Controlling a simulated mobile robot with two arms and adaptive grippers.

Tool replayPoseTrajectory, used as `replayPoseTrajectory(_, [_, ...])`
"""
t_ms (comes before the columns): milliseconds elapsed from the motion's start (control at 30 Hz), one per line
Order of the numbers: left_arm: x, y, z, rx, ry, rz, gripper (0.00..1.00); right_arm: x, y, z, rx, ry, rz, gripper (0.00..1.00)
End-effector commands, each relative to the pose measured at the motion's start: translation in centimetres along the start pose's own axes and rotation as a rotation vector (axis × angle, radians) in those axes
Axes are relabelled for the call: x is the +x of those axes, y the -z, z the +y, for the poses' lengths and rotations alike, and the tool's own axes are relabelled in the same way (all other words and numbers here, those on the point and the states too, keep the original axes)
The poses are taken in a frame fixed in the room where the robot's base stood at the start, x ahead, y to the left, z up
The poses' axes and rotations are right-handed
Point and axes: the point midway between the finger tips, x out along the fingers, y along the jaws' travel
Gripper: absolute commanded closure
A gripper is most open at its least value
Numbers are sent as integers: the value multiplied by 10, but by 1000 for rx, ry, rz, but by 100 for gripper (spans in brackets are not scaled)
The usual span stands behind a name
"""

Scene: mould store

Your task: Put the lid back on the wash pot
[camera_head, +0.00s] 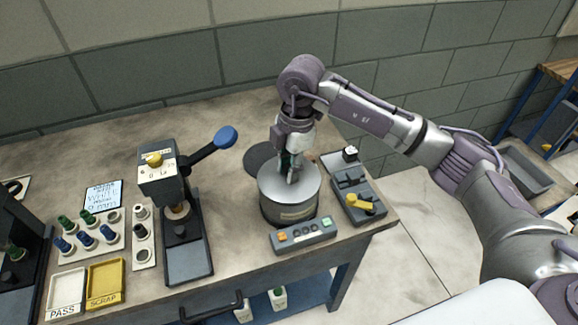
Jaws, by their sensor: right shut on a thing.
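The wash pot (288,214) is a dark round pot with a label on its front, near the right end of the table. The silver round lid (305,190) is over the pot's mouth and looks about level. I cannot tell whether it rests fully on the rim or is a little above it. My right gripper (292,180) points down at the middle of the lid and is shut on it, at a grip part that the fingers hide. My left gripper is not in view.
A dark round mat (260,157) lies bare behind the pot. A control box (304,234) stands in front, and a grey unit with a yellow handle (358,200) at right. A lever press (183,215) stands left, beside racks of bottles and PASS and SCRAP trays (105,283).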

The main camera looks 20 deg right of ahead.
Motion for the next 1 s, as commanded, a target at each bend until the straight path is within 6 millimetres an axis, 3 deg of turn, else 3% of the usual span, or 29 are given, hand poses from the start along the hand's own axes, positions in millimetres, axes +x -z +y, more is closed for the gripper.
replayPoseTrajectory(100, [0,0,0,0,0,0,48,0,0,0,0,-1,0,100])
replayPoseTrajectory(133, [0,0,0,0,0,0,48,0,0,0,0,-1,0,68])
replayPoseTrajectory(267, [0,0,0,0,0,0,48,0,0,0,0,-1,0,46])
replayPoseTrajectory(500, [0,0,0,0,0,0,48,0,0,0,0,0,0,44])
replayPoseTrajectory(667, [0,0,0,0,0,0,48,0,0,0,0,0,0,19])
replayPoseTrajectory(1000, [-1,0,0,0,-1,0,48,-1,0,0,0,0,0,19])
